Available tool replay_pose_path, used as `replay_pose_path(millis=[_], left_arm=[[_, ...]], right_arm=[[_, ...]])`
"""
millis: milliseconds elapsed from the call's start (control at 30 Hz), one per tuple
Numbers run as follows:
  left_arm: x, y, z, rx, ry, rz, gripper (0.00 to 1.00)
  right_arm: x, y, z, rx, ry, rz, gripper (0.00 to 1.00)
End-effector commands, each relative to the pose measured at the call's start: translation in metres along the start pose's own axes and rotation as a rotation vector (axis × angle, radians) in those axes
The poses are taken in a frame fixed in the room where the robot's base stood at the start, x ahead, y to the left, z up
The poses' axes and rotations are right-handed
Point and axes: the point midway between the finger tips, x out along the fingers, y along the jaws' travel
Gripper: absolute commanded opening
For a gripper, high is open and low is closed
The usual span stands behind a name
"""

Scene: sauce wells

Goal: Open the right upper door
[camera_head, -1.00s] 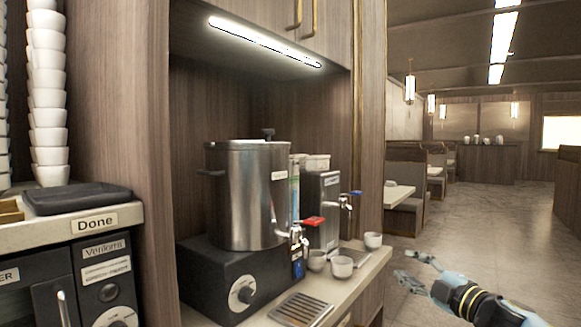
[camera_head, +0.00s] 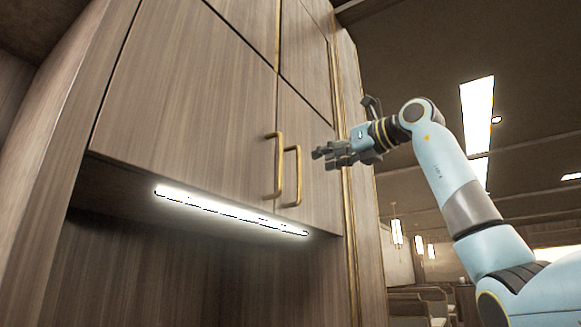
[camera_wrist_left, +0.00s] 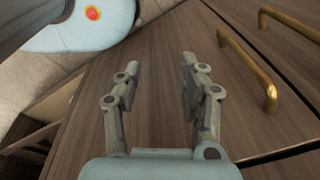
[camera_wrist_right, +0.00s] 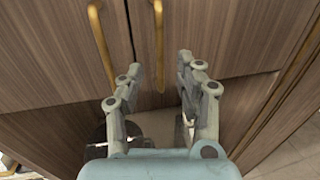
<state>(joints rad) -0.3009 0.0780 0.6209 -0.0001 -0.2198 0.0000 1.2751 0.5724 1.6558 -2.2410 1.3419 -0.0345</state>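The right upper door (camera_head: 308,190) is a shut wooden cabinet door with a brass bar handle (camera_head: 292,177). Its handle sits beside the left door's handle (camera_head: 278,163). My right gripper (camera_head: 318,160) is in front of the right door, just right of its handle in the head view. In the right wrist view it is open and empty, and the right door's handle (camera_wrist_right: 158,45) lies ahead between the fingertips, apart from them. My left gripper (camera_wrist_left: 158,70) is open and empty before wooden panels, with two brass handles (camera_wrist_left: 248,66) to its right. It is out of the head view.
The wide left upper door (camera_head: 190,90) is shut. More shut panels (camera_head: 305,55) lie above. A lit strip lamp (camera_head: 230,212) runs under the cabinet over an open recess. A vertical side post (camera_head: 362,200) stands right of the doors, with open room beyond.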

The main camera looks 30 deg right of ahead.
Motion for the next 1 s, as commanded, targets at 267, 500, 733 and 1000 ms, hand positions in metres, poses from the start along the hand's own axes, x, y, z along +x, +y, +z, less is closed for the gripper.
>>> replay_pose_path(millis=[267, 500, 733, 1000], left_arm=[[-0.029, -0.009, 0.008, 0.004, -0.017, -0.007, 0.40], [-0.039, -0.006, -0.009, 0.001, 0.008, -0.004, 0.40], [-0.039, -0.003, -0.010, 0.000, 0.009, 0.000, 0.40], [-0.039, -0.003, -0.006, 0.000, 0.003, 0.000, 0.40]], right_arm=[[0.057, 0.002, 0.003, 0.006, 0.003, 0.006, 0.35], [0.085, 0.001, 0.001, 0.003, 0.001, 0.004, 0.35], [0.089, 0.001, -0.001, 0.002, 0.001, 0.004, 0.35], [0.088, 0.001, -0.001, 0.002, 0.001, 0.004, 0.13]])
